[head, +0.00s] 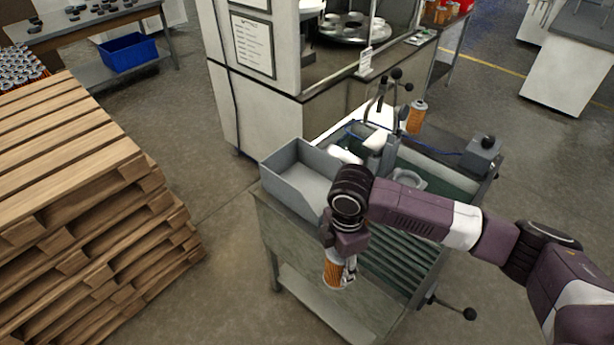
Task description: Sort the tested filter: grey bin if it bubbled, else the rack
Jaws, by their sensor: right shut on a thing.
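My right gripper (341,258) points down and is shut on an orange filter cartridge (334,274). The held filter is upright or nearly so, in front of the grey bin in the picture. The grey bin (283,181) is an open box on the left end of the workbench; what shows of its inside looks empty. A dark green slatted part (405,240), perhaps the rack, lies right of my wrist, partly hidden by my arm. Another orange filter (416,118) stands at the back of the bench. No bubbles can be made out. My left gripper is out of view.
A test fixture (377,145) with levers stands mid-bench, and a small grey box (483,152) sits at the right edge. Wooden pallets (85,190) are stacked at left. A white machine cabinet (262,115) stands behind. Floor between pallets and bench is clear.

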